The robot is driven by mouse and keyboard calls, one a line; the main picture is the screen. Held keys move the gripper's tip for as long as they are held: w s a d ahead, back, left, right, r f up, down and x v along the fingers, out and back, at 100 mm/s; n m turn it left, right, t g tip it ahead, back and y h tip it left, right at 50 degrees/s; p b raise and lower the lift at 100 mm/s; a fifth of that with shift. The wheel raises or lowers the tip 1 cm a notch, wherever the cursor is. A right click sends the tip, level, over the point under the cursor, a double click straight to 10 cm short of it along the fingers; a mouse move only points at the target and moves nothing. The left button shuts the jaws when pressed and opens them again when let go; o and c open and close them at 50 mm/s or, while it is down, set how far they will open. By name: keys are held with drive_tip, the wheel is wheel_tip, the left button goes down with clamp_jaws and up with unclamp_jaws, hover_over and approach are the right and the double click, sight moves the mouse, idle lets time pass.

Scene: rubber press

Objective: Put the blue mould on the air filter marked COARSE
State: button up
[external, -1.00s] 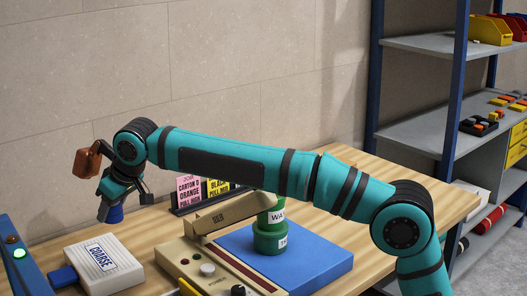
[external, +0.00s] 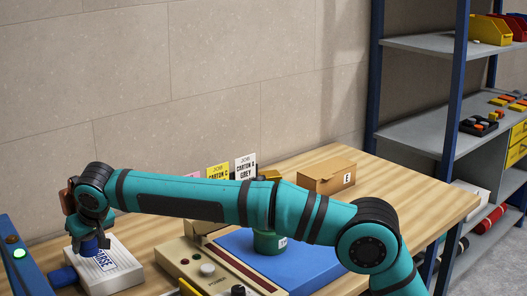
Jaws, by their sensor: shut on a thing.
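The air filter (external: 122,277) is a white box on the bench at the lower left, with a label reading COARSE, now partly covered. My gripper (external: 88,242) points down over the filter's back left part. It is shut on the blue mould (external: 90,247), of which only a small part shows below the jaws. The mould is at or just above the filter's top; I cannot tell whether they touch.
A blue piece (external: 63,276) sticks out at the filter's left side. A beige press (external: 208,269) stands right of the filter, with a blue mat (external: 318,265) and a green cylinder (external: 268,241) beyond. A carton marked E (external: 328,178) stands at the back. Job cards stand behind my arm.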

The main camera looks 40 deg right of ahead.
sight(90, 256)
drive_tip(key=shift+f, duration=2)
drive_tip(key=shift+f, duration=0.15)
drive_tip(key=o, duration=1.1)
drive_tip(key=v, duration=1.2)
drive_tip(key=shift+d+r, duration=0.1)
drive_tip(key=shift+r, duration=0.1)
